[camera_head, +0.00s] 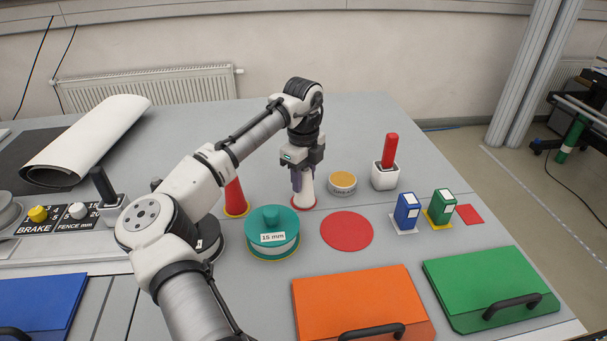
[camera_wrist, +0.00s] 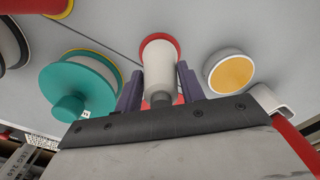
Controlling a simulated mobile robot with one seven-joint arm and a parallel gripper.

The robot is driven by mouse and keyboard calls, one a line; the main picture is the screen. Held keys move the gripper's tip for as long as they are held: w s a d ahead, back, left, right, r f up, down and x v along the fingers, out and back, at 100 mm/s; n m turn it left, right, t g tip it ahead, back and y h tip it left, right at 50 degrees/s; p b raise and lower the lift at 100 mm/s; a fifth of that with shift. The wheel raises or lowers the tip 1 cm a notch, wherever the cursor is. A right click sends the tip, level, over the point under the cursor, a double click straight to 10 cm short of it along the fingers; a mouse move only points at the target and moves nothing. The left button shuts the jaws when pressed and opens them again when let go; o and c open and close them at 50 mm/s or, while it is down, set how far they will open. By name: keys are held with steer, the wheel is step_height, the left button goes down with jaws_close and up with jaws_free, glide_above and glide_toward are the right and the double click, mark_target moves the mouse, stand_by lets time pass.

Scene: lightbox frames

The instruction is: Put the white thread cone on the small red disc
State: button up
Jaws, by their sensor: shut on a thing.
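The white thread cone (camera_head: 306,188) is upright, with its foot within the small red disc (camera_head: 297,206). Whether the foot bears fully on the disc or hangs just above it is hard to tell. My gripper (camera_head: 301,176) points down and is shut on the upper part of the cone. In the wrist view the cone (camera_wrist: 158,62) lies between the two purple fingers of my gripper (camera_wrist: 159,86). The rim of the small red disc (camera_wrist: 175,42) shows around its far end.
A teal drum (camera_head: 272,246) stands front left, and a red cone (camera_head: 235,198) behind it. A yellow-topped tin (camera_head: 342,184) is close on the right. A large flat red disc (camera_head: 346,231) lies in front. Blue (camera_head: 407,212) and green (camera_head: 440,207) boxes stand further right.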

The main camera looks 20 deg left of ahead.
steer(key=o, duration=1)
steer(key=shift+o, duration=0.2)
step_height(320, 180, up, 12)
steer(key=shift+r+b, duration=0.1)
steer(key=shift+b, duration=0.9)
